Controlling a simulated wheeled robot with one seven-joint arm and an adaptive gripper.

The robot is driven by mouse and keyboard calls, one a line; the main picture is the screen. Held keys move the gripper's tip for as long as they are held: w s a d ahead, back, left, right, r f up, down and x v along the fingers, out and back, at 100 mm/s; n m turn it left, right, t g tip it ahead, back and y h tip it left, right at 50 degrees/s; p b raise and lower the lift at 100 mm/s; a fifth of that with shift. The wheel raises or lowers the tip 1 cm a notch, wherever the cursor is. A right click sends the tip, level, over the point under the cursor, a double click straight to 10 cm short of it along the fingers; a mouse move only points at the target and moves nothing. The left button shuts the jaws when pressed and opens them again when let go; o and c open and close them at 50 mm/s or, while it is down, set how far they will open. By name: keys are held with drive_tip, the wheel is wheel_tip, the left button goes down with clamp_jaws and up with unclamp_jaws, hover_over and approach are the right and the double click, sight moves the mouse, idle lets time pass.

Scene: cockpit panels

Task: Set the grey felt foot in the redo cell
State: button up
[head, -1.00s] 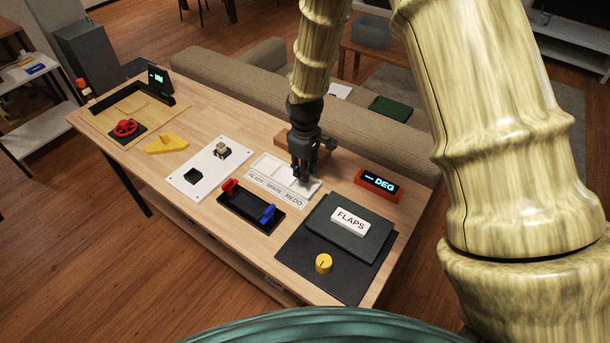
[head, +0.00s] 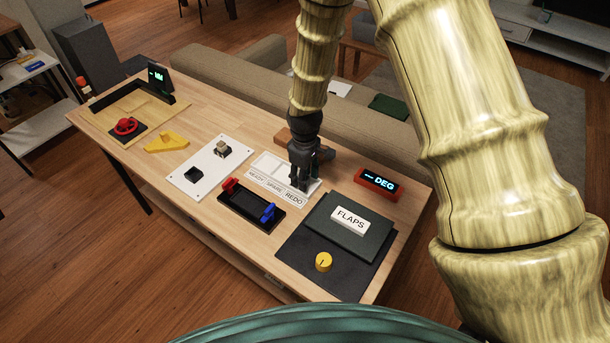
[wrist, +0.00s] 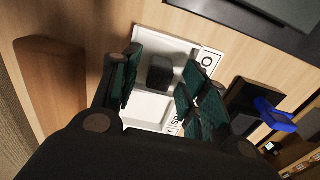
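The grey felt foot (wrist: 160,73) is a small dark grey block. In the wrist view it sits in the end cell of the white tray (wrist: 150,107), the cell beside the REDO label (wrist: 207,62). My gripper (wrist: 163,84) is open around it, with a finger on each side and visible gaps between the fingers and the block. In the head view my gripper (head: 301,186) points down over the REDO end of the labelled tray (head: 268,162), and the foot is hidden there. The rest of the tray that shows looks empty.
A brown wooden block (wrist: 50,85) lies close beside the tray. The black switch base with red and blue levers (head: 268,212) stands in front. The DEG display (head: 378,182) and FLAPS panel (head: 350,219) are to the right. A white plate (head: 210,167) is left.

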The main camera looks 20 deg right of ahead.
wheel_tip(320, 180, up, 12)
drive_tip(key=b, duration=0.2)
drive_tip(key=shift+r+b, duration=0.15)
drive_tip(key=shift+b, duration=0.25)
idle(0.5)
